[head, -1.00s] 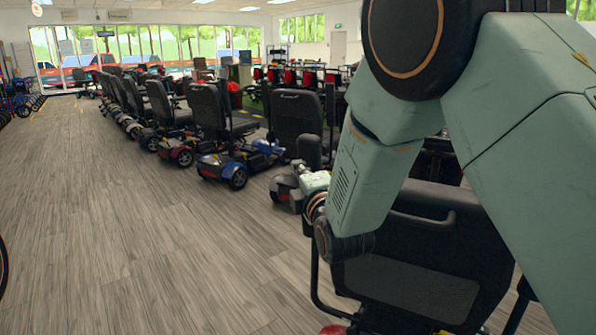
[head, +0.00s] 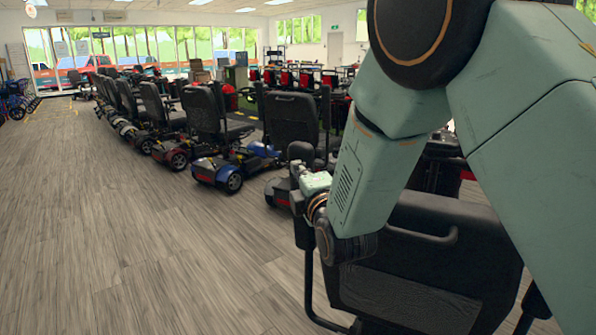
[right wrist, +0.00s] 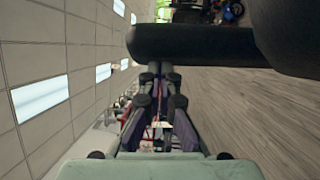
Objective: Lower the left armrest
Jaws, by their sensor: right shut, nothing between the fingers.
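The nearest scooter seat (head: 425,262) shows its black backrest from behind in the head view. Its left armrest stands raised, with a rounded black top (head: 300,151) beside my right wrist. In the right wrist view, which is turned on its side, the armrest (right wrist: 195,46) is a thick dark bar next to the backrest (right wrist: 293,35). My right gripper (right wrist: 156,70) is shut and empty, its fingertips close to the armrest near its upper end. I cannot tell if they touch. In the head view, my right arm hides part of the seat and armrest. My left gripper is not in view.
A row of scooters, including a blue one (head: 232,170), runs to the far windows. One dark seat (head: 292,120) stands just beyond the nearest seat. The wooden floor (head: 130,240) on the left is clear.

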